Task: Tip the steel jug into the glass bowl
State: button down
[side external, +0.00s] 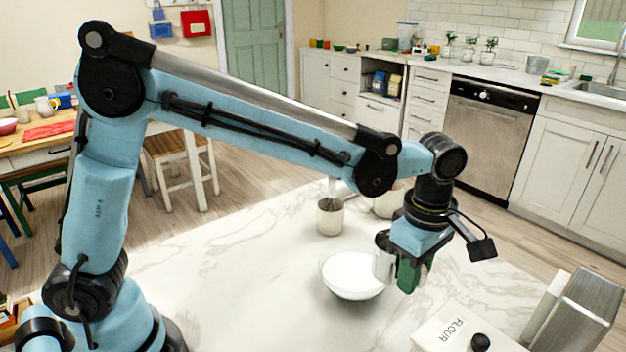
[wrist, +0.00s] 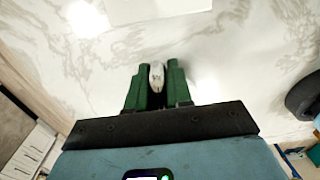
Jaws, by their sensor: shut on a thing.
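The steel jug (side external: 382,264) is at the right side of the glass bowl (side external: 352,290) in the side external view. The jug looks roughly upright and overlaps the bowl's right rim in the picture; I cannot tell whether they touch. The bowl looks white inside. My gripper (side external: 408,277) has green fingers and is at the jug's right side, partly hiding it. In the wrist view my gripper (wrist: 157,72) is shut on a narrow pale grey part between the fingers, likely the jug's handle. The jug's body is not clear there.
A steel pot (side external: 330,217) with utensils stands behind the bowl, and a pale container (side external: 389,203) is partly hidden by my arm. A white flour box (side external: 458,335) and a grey upright block (side external: 575,312) are at front right. The marble counter (side external: 250,262) left of the bowl is clear.

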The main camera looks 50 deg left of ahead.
aim_at(379, 236)
jog(key=h, duration=0.2)
jog(key=r+h, duration=0.1)
jog(key=h, duration=0.2)
jog(key=shift+d, duration=0.2)
jog(key=shift+r+h, duration=0.4)
jog(key=shift+h, duration=0.6)
jog(key=h, duration=0.1)
jog(key=a+h, duration=0.1)
jog(key=h, duration=0.1)
jog(key=shift+r, duration=0.35)
jog(key=shift+a+r+h, duration=0.15)
jog(key=shift+a+h, duration=0.2)
jog(key=shift+h, duration=0.75)
jog(key=shift+a+h, duration=0.5)
jog(key=shift+h, duration=0.5)
jog(key=a+h, duration=0.2)
jog(key=h, duration=0.1)
jog(key=shift+f, duration=0.4)
jog(key=shift+a+r+h, duration=0.1)
jog(key=shift+a+h, duration=0.35)
jog(key=shift+h, duration=0.45)
jog(key=shift+a+r+h, duration=0.3)
jog(key=shift+a+h, duration=0.05)
jog(key=shift+h, duration=0.15)
jog(key=shift+d, duration=0.1)
